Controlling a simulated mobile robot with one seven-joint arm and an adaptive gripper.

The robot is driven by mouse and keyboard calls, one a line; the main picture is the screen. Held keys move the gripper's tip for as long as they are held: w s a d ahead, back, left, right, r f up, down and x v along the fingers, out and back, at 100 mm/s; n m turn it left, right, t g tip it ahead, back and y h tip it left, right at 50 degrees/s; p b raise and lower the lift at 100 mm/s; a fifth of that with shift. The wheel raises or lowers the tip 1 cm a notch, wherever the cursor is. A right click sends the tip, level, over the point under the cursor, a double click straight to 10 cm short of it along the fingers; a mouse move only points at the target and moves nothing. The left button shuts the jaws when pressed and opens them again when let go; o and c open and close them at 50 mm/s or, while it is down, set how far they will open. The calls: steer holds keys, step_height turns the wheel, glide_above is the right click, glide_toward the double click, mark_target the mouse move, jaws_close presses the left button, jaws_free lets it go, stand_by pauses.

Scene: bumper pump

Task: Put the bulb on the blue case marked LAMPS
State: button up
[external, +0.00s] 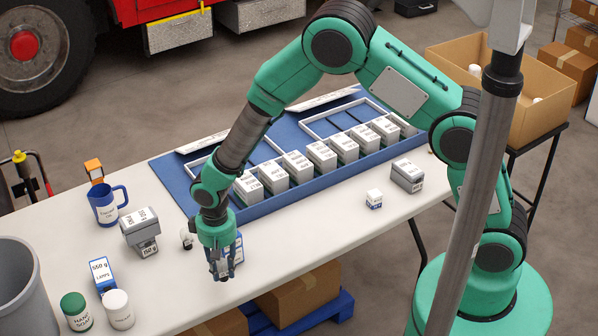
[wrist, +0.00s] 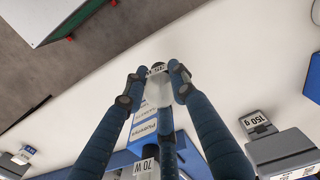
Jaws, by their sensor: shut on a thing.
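My gripper (external: 222,272) points down near the table's front edge. The blue case marked LAMPS (external: 102,272), with a white labelled face, is at the table's left.
Grey cases (external: 143,232) and a blue mug (external: 106,208) stand left of my gripper. A green-lidded jar (external: 75,311) and a white-lidded jar (external: 118,309) are near the LAMPS case. A blue tray (external: 290,200) of white boxes lies behind. The table right of my gripper is mostly clear.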

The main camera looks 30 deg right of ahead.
steer(key=w+a+r+n+p, duration=0.2)
steer(key=a+n, duration=0.3)
steer(key=a, duration=0.4)
steer(key=w+a+r+n+p, duration=0.2)
steer(key=a+r+n+p, duration=0.2)
steer(key=a, duration=0.5)
steer(key=shift+w+r+n, duration=0.25)
steer(key=shift+r+n, duration=0.35)
steer(key=shift+r, duration=0.05)
steer(key=shift+w+a, duration=0.1)
steer(key=shift+a, duration=0.1)
glide_above(105, 278)
steer(key=shift+w+f+b, duration=0.1)
steer(key=shift+f+b, duration=0.25)
steer(key=shift+f, duration=0.4)
steer(key=shift+f, duration=0.15)
steer(key=shift+f, duration=1.65)
steer(key=shift+f, duration=0.1)
steer(key=o, duration=1.1)
steer(key=shift+c, duration=0.2)
step_height(105, 278, up, 12)
steer(key=shift+p, duration=0.3)
